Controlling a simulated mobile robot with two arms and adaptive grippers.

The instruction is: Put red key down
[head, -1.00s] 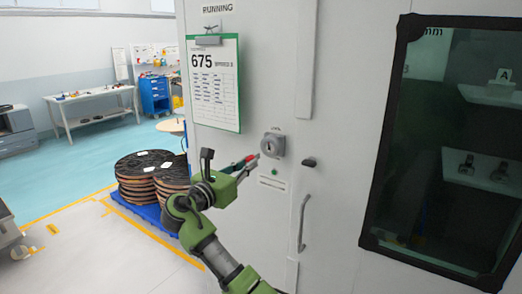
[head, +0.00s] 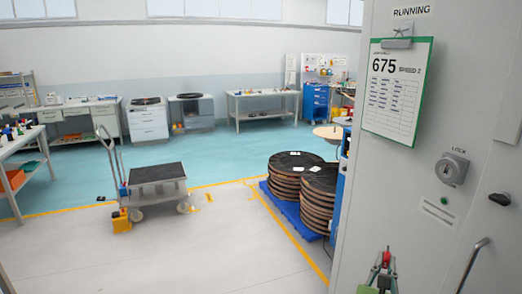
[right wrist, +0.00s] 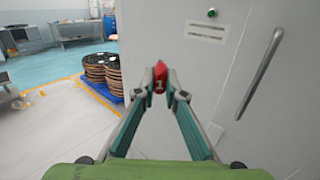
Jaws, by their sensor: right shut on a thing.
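The red key (right wrist: 160,74) is between the fingertips of my right gripper (right wrist: 160,86) in the right wrist view. A pale mark like a 1 shows on it. My right gripper also shows at the bottom of the head view (head: 380,272), in front of the cabinet and below its lock. It is shut on the key, and a little red shows there. The lock (head: 452,168) on the cabinet door is apart from the key. My left gripper is not in view.
The grey cabinet (head: 410,200) with a clipboard (head: 397,92) fills the right side. Stacked reels (head: 318,195) stand on a blue pallet left of it. A cart (head: 157,178), a white table (head: 262,94) and a workbench (head: 22,160) stand further left. Open floor lies between.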

